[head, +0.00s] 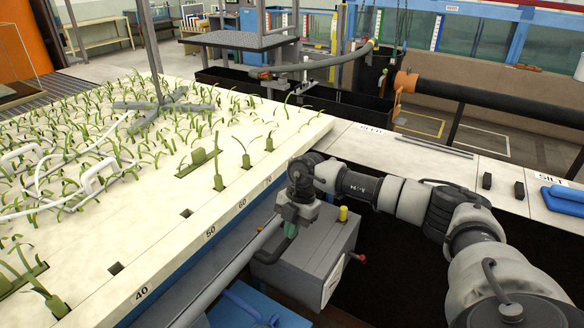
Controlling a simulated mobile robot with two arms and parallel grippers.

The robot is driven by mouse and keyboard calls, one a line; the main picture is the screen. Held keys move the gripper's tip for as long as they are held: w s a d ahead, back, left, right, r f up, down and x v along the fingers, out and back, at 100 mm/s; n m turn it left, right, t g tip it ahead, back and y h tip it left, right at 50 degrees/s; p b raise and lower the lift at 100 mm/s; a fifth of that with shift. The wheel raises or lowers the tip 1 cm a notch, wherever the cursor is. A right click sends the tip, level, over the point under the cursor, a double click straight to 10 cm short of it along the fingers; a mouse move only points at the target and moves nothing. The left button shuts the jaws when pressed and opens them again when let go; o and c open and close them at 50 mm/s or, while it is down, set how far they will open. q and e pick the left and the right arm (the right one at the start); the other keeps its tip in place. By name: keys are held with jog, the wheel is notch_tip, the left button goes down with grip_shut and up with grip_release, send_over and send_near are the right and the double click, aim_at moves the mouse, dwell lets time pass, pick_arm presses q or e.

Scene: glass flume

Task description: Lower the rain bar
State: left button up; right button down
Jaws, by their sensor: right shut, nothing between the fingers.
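I cannot tell for sure which part is the rain bar. A long grey tube (225,268) runs slantwise beside the bed's numbered edge, from the bottom up to my right gripper. My right gripper (289,230) points down at the tube's upper end, above a grey box (312,250). It is shut with nothing held; whether its fingertips touch the tube or the box cannot be told. The box has a yellow knob (343,213) on top and a red knob (362,259) at its side. My left gripper is not in view.
A pale bed (252,178) with green plant strips fills the left, with a cross-footed pole (163,104) standing on it. A white ledge (390,150) with blue handles (566,194) lies at right. A black pipe (490,96) with an orange collar (405,81) is behind.

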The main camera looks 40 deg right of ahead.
notch_tip(320, 180, down, 8)
jog(key=b, duration=0.2)
jog(key=shift+s+b, duration=0.2)
jog(key=shift+b, duration=0.2)
